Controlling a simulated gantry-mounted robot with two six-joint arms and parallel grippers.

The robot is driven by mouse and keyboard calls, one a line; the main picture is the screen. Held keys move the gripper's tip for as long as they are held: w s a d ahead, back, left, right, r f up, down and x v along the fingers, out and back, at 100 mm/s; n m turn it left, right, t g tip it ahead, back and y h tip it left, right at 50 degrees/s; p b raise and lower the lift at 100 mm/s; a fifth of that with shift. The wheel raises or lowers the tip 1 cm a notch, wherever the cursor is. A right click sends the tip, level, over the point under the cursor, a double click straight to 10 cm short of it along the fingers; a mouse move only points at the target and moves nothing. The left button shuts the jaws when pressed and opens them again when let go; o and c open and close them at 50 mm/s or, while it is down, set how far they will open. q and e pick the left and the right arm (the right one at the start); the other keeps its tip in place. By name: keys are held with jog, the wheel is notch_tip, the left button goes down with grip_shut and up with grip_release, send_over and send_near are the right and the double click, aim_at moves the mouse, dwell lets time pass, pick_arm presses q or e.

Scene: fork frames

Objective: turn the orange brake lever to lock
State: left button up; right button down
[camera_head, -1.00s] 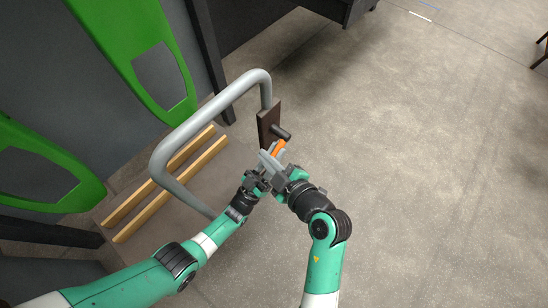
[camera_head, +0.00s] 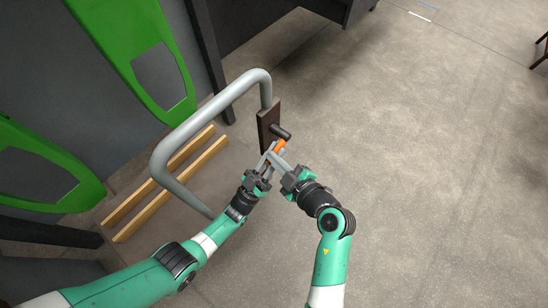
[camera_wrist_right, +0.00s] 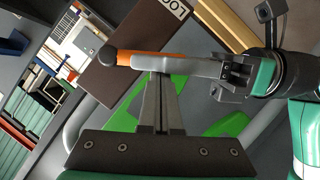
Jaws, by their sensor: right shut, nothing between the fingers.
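The orange brake lever (camera_head: 280,145) sticks out from a dark brown plate (camera_head: 268,120) on the grey tube frame. In the right wrist view the lever (camera_wrist_right: 150,59) has a dark rounded end at its left. My left gripper (camera_head: 268,155) is at the lever, its grey finger (camera_wrist_right: 192,67) lying along the orange part. Its other finger is hidden, so I cannot tell how far it is closed. My right gripper (camera_wrist_right: 160,80) is shut and empty, its tips just by the lever and the left finger; whether they touch is unclear.
The grey tube (camera_head: 165,150) curves around the left of the plate. Two wooden slats (camera_head: 170,190) and green panels (camera_head: 130,50) lie to the left. The plate bears a partly visible white label (camera_wrist_right: 173,10). Open floor (camera_head: 430,170) extends to the right.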

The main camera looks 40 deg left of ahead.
pick_arm(q)
jog(key=o, duration=0.4)
jog(key=shift+s, duration=0.15)
jog(key=shift+o, duration=0.2)
jog(key=shift+r, duration=0.1)
pick_arm(e)
jog(key=shift+d+f, duration=0.2)
jog(key=shift+f, duration=0.2)
jog(key=shift+w, duration=0.1)
